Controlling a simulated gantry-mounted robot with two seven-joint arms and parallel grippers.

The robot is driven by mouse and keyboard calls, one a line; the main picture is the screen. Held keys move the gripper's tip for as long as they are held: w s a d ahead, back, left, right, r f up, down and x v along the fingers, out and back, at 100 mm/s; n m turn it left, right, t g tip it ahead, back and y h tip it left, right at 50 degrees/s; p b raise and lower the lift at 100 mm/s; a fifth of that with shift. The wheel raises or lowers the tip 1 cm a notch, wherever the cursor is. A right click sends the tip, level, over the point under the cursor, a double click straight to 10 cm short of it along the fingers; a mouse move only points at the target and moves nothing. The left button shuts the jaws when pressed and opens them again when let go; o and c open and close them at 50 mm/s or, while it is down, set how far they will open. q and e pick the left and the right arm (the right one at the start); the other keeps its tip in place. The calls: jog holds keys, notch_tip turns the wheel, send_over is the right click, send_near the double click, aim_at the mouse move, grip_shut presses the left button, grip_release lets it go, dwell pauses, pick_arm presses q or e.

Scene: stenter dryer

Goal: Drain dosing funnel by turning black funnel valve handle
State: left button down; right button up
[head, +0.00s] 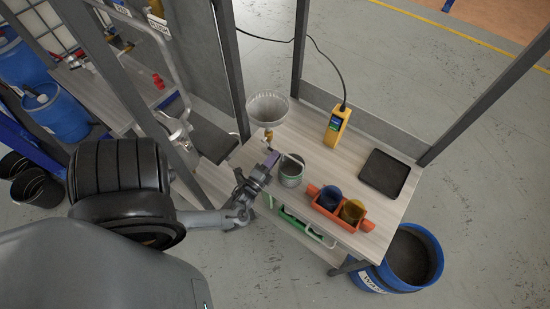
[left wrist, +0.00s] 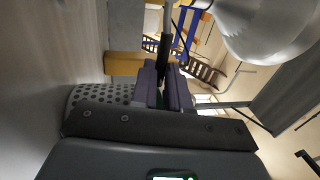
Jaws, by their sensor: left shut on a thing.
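The dosing funnel (head: 268,108) is a grey metal cone held above the left part of the table, with a brass-coloured valve (head: 268,134) beneath it. In the left wrist view, the funnel's pale rounded body (left wrist: 265,25) fills the upper right. My left gripper (head: 271,159) is just below the valve, beside a grey metal pot (head: 291,176). Its purple fingers (left wrist: 165,88) are shut on a narrow dark bar, which looks like the black valve handle (left wrist: 167,30). The handle is mostly hidden by the gripper in the head view. My right gripper is not seen.
On the table (head: 318,140) are a yellow handheld device (head: 337,124) with a cable, an orange holder (head: 328,206) with blue and yellow cups, and a black tray (head: 384,174). A blue barrel (head: 430,262) stands at the right. Dark frame posts (head: 300,50) rise around the table.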

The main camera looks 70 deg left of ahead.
pick_arm(q)
jog(key=shift+f, duration=0.1)
jog(key=c, duration=1.1)
grip_release()
jog(key=b+v, duration=0.1)
jog(key=v, duration=0.9)
jog(key=shift+s+d+b, duration=0.3)
jog(key=shift+b, duration=0.1)
